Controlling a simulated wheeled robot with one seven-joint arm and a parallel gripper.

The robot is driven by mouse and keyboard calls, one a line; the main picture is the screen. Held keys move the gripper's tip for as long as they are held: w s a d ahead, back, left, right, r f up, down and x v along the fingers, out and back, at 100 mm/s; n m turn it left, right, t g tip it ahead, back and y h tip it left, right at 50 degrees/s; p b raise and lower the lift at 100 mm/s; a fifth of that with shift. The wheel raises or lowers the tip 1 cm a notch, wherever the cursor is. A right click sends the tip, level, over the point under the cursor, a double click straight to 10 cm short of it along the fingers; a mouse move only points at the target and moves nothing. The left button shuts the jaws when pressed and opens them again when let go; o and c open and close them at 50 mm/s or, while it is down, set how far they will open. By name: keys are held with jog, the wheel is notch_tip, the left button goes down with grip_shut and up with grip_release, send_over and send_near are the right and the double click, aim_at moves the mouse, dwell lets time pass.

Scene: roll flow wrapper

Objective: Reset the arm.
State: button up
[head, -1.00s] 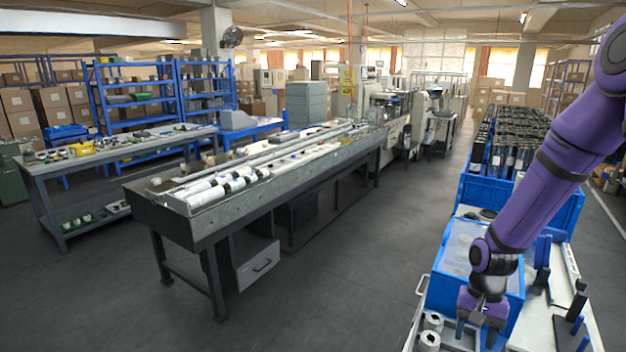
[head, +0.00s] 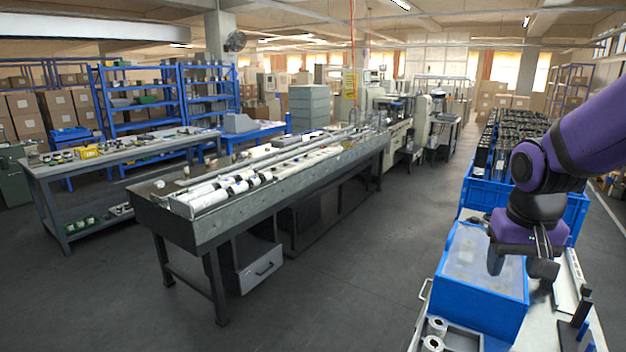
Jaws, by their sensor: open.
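My gripper (head: 522,264) hangs at the right, at the end of my purple arm. Its two dark fingers point down, spread apart with nothing seen between them. It is at the right rim of a blue bin (head: 478,302) with a pale inside; its height above the bin is hard to tell.
White rolls (head: 433,335) stand at the front of the white cart top (head: 560,310), left of dark upright holders (head: 577,318). A large blue crate (head: 478,197) of dark items stands behind. A long grey conveyor table (head: 205,225) is at the centre. The floor (head: 340,280) between is clear.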

jog(key=s+a+r+n+t, duration=0.2)
jog(key=s+r+t, duration=0.2)
jog(key=s+r, duration=0.7)
jog(key=shift+s+a+n+y, duration=0.3)
jog(key=shift+s+y, duration=0.1)
jog(key=shift+s, duration=0.55)
dwell(1.1)
